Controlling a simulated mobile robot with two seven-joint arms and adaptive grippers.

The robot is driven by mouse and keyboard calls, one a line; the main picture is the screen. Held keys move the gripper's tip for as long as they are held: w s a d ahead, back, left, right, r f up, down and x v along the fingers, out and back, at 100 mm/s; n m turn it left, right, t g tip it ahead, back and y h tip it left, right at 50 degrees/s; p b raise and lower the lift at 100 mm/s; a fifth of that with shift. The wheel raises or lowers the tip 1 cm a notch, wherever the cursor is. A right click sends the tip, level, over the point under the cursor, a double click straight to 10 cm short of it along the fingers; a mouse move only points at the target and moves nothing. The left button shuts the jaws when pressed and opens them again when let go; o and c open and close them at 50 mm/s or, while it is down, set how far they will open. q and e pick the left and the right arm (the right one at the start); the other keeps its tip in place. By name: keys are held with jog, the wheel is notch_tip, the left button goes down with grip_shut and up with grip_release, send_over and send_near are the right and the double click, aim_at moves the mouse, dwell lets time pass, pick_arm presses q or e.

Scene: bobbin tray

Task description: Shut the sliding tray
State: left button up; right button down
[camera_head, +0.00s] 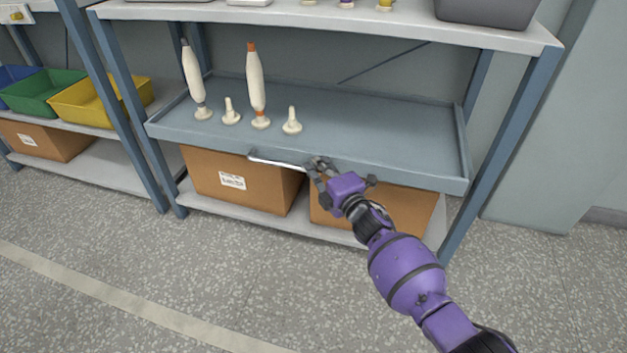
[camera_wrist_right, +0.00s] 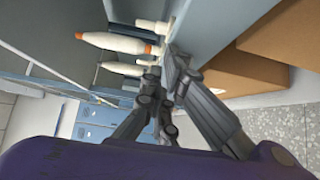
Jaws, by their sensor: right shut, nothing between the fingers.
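The sliding tray (camera_head: 390,150) is a wide blue-grey tray with a low rim, set in the shelf unit at middle height. A pale bar handle (camera_head: 275,161) runs along its front face. Cream bobbins stand on its left half, two tall ones (camera_head: 256,85) and two short ones (camera_head: 291,121). My right gripper (camera_head: 318,164) is shut and empty at the right end of the handle, close to the tray front. I cannot tell whether it touches. The wrist view shows its fingers (camera_wrist_right: 167,78) beside the tray's front wall (camera_wrist_right: 205,35). My left gripper is not in view.
Cardboard boxes (camera_head: 240,183) stand on the bottom shelf under the tray. Blue posts (camera_head: 520,130) flank the tray. Green (camera_head: 45,92) and yellow (camera_head: 85,108) bins sit on a neighbouring shelf at left. The speckled floor in front is clear.

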jog(key=shift+w+d+r+b, duration=0.1)
jog(key=shift+w+d+b, duration=0.15)
jog(key=shift+w, duration=0.4)
jog(key=shift+w+d+b, duration=0.15)
jog(key=shift+w+b, duration=0.05)
jog(key=shift+w, duration=0.4)
